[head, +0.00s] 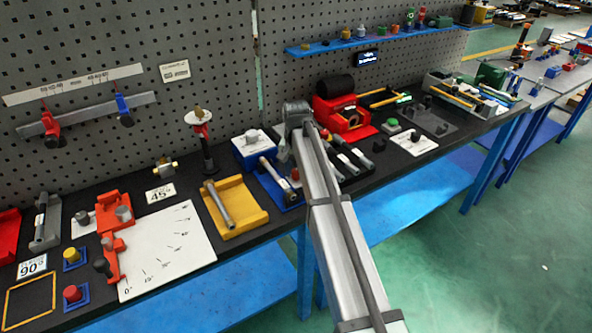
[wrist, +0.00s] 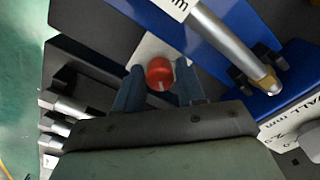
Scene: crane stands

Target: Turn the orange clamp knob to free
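The orange clamp knob (wrist: 159,73) is a round red-orange cap on a pale plate (wrist: 152,48), seen from above in the wrist view. My gripper (wrist: 160,82) has one finger on each side of the knob, with the knob close to the fingertips. The fingers are apart. I cannot tell whether either touches the knob. In the head view a small orange-red knob (head: 295,174) shows beside my arm, near a blue holder (head: 268,187) with a metal rod. My arm hides much of the area around it, and the gripper fingers are not clear there.
In the wrist view a blue holder (wrist: 222,50) with a brass-tipped rod (wrist: 232,46) lies close on the right, and dark holders with metal rods (wrist: 68,107) on the left. In the head view a yellow tray (head: 240,213) and a red vise-like block (head: 340,117) stand nearby.

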